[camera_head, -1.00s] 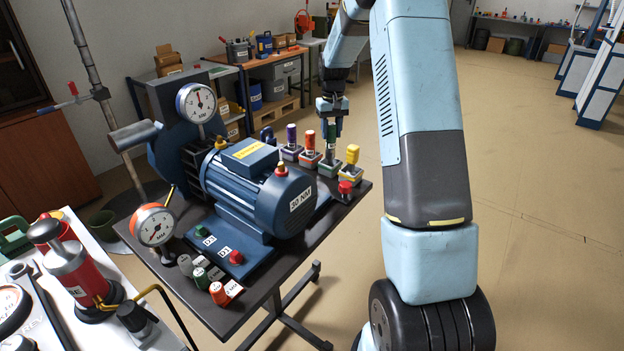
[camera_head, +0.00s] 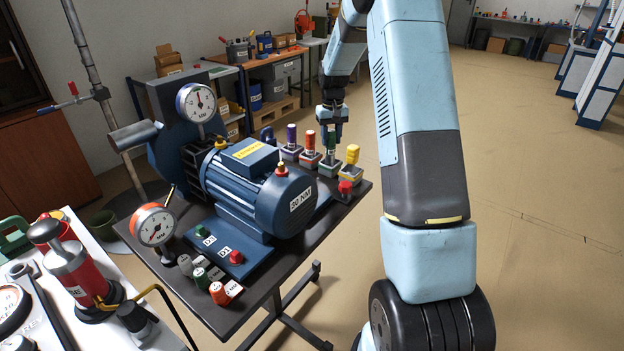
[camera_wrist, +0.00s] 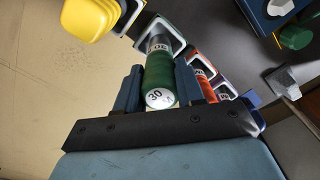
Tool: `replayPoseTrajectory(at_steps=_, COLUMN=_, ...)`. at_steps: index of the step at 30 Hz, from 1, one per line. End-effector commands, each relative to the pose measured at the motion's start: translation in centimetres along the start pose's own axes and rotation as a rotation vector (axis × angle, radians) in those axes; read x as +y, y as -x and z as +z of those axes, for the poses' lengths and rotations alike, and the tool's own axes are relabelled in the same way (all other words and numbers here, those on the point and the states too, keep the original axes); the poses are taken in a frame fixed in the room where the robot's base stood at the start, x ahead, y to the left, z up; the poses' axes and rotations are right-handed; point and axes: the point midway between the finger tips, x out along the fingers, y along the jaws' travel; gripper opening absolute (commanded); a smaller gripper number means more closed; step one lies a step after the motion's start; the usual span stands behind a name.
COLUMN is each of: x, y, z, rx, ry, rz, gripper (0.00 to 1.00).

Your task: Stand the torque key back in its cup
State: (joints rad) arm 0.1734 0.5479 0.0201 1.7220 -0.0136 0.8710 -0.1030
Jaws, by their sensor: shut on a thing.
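The green torque key (camera_head: 331,142) stands upright at its cup (camera_head: 329,168), the third in a row on the dark table. My gripper (camera_head: 332,128) points down from above and is shut on its green handle. In the wrist view the key (camera_wrist: 161,82) sits between my two fingers (camera_wrist: 160,76), with "30" on its white end. Its grey lower part runs down to the pale-rimmed cup (camera_wrist: 178,44). The fingers and handle hide how deep the key sits and whether it touches the bottom.
A purple-handled key (camera_head: 291,134) and a red-handled key (camera_head: 310,141) stand in cups to the left. A yellow-handled key (camera_head: 352,154) stands close on the right. A blue motor (camera_head: 257,190) fills the table's middle. Open floor (camera_head: 540,220) lies to the right.

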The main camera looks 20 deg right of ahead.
Motion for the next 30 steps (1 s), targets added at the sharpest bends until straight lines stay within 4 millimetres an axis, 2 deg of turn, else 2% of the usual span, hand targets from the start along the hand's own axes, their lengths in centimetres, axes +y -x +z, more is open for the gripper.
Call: replayPoseTrajectory(at_steps=30, x=0.0, y=-1.1, z=0.0, rx=0.0, ry=0.0, rz=0.0, gripper=0.0)
